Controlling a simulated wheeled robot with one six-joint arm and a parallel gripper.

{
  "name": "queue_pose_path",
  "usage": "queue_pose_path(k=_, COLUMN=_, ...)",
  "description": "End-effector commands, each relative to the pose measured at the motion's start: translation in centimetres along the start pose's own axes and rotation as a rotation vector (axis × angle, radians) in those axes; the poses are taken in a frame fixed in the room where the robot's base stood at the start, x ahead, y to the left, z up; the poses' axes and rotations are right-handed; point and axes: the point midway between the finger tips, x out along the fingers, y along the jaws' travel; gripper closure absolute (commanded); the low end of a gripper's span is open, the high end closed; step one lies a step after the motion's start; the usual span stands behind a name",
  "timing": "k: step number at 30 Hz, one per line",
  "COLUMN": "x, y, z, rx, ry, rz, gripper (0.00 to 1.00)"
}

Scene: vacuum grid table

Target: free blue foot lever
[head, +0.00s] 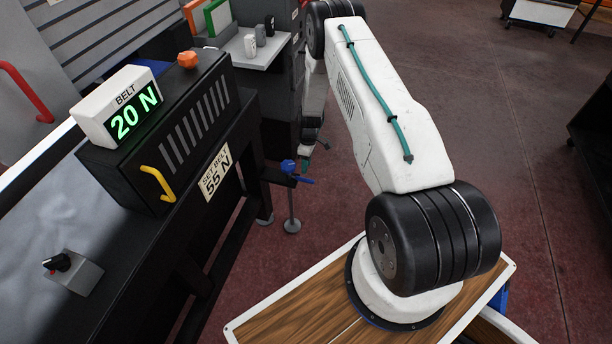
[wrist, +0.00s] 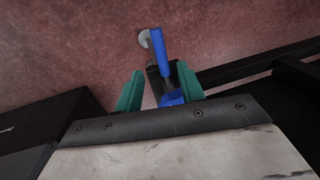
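The blue foot lever (head: 305,180) sticks out from the dark bracket at the leg of the machine table, above a thin grey post with a round foot. A blue knob (head: 288,165) sits beside it. In the wrist view the lever (wrist: 158,45) points away from me, with blue also showing low between my fingers. My gripper (wrist: 160,90) is open, its two teal fingers apart on either side of the lever's near part. I cannot tell whether either finger touches it. In the head view only a bit of teal (head: 305,160) shows by the lever.
A black machine table (head: 130,280) stands at left, with a belt display (head: 118,108) reading 20 N and a label (head: 216,174) reading "SET BELT 55 N". A yellow handle (head: 157,183) juts from the black box.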

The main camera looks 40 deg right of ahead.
Motion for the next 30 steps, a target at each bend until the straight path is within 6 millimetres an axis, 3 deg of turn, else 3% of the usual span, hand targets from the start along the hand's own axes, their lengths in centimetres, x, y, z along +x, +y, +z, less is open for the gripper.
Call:
queue_pose_path(k=10, x=5.3, y=-0.1, z=0.0, rx=0.001, ry=-0.001, rz=-0.003, gripper=0.61)
queue_pose_path(k=22, x=6.2, y=-0.1, z=0.0, rx=0.001, ry=-0.001, rz=-0.001, gripper=0.61)
queue_pose_path(k=27, x=6.2, y=-0.1, z=0.0, rx=0.001, ry=-0.001, rz=-0.001, gripper=1.0)
queue_pose_path(k=30, x=6.2, y=0.2, z=0.2, rx=0.002, ry=0.0, rz=-0.001, gripper=1.0)
